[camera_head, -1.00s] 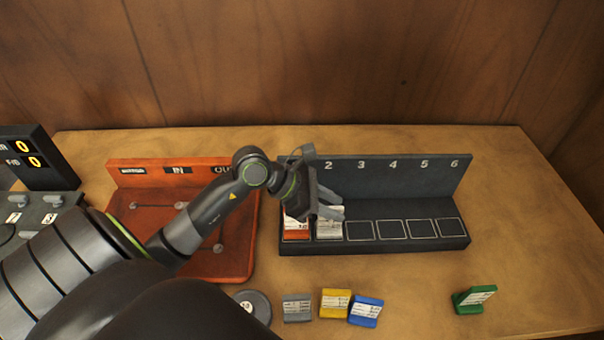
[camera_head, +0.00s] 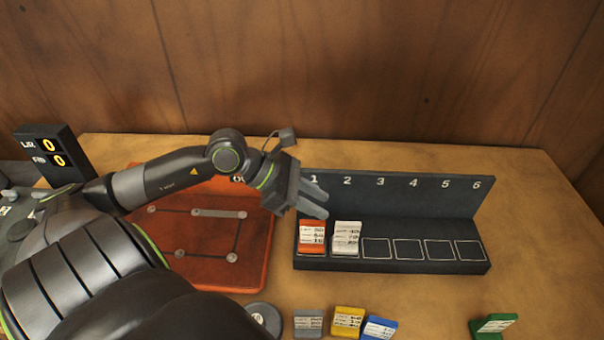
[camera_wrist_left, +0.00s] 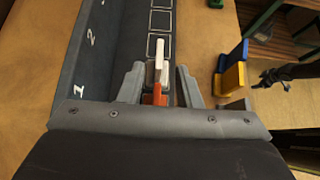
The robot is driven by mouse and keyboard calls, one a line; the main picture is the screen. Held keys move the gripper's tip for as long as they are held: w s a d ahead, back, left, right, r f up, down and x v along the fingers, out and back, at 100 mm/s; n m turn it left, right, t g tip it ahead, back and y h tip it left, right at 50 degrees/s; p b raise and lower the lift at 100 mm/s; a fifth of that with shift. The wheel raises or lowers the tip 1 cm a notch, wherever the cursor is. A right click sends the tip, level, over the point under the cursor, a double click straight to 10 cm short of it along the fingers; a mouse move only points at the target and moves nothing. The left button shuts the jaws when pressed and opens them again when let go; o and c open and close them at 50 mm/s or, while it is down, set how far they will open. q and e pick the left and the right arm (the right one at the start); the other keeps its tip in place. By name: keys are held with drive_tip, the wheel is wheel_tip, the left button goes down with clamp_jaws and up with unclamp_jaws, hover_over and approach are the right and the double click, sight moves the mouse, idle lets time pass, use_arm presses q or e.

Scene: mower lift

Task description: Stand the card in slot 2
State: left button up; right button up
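The white card (camera_head: 347,237) stands in slot 2 of the dark numbered rack (camera_head: 440,266), beside the orange card (camera_head: 312,236) in slot 1. Both cards look upright. My left gripper (camera_head: 318,203) is open and empty, above and behind the orange card near the number 1. In the left wrist view the gripper (camera_wrist_left: 160,82) has its fingers apart, with the white card (camera_wrist_left: 159,58) and the orange card (camera_wrist_left: 160,95) showing between them. The fingers seem clear of both cards.
Slots 3 to 6 are empty. Grey (camera_head: 308,323), yellow (camera_head: 348,321) and blue (camera_head: 379,327) cards stand in front of the rack, and a green card (camera_head: 493,326) to the right. A red-brown board (camera_head: 215,270) lies left of the rack.

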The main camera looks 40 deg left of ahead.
use_arm(q)
drive_tip(key=shift+p+v, duration=0.3)
drive_tip(key=shift+v, duration=1.25)
